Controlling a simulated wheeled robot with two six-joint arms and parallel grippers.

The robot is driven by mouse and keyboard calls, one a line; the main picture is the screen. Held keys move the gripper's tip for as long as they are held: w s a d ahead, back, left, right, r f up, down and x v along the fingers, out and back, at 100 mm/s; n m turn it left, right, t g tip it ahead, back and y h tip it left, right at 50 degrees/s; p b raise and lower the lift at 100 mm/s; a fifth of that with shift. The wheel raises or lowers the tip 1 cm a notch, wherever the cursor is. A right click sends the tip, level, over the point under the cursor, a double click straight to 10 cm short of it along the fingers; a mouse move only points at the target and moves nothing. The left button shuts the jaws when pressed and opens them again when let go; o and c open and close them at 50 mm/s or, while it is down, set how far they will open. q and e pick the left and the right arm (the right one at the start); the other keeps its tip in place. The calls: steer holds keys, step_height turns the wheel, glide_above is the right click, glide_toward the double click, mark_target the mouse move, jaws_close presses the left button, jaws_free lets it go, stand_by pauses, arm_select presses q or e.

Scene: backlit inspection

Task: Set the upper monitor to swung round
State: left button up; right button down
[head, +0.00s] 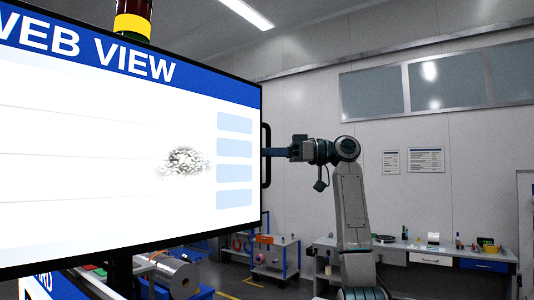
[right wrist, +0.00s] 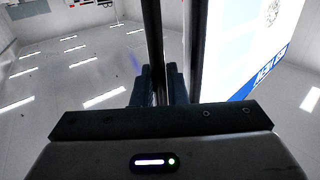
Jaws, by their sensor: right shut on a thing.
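The upper monitor (head: 110,140) fills the left of the head view, its lit "WEB VIEW" screen turned at an angle toward me. A dark upright handle (head: 267,155) stands on its right edge. My right gripper (head: 272,153) is at this handle and shut on it. In the right wrist view the handle (right wrist: 154,45) runs up between the fingers of my right gripper (right wrist: 154,82), with the monitor's edge and lit screen (right wrist: 240,45) just to its right. My left gripper is in neither view.
A signal lamp (head: 132,26) rises behind the monitor's top edge. Part of a lower screen (head: 55,286) shows below it. A workbench (head: 420,255) with small items and a blue cart (head: 275,257) stand further back.

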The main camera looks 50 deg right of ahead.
steer(key=c, duration=1.6)
jaws_free()
steer(key=shift+o, duration=0.2)
steer(key=shift+w+f, duration=0.1)
steer(key=b+v, duration=0.2)
steer(key=v, duration=0.8)
steer(key=shift+s+d+b, duration=0.25)
steer(key=shift+b, duration=0.05)
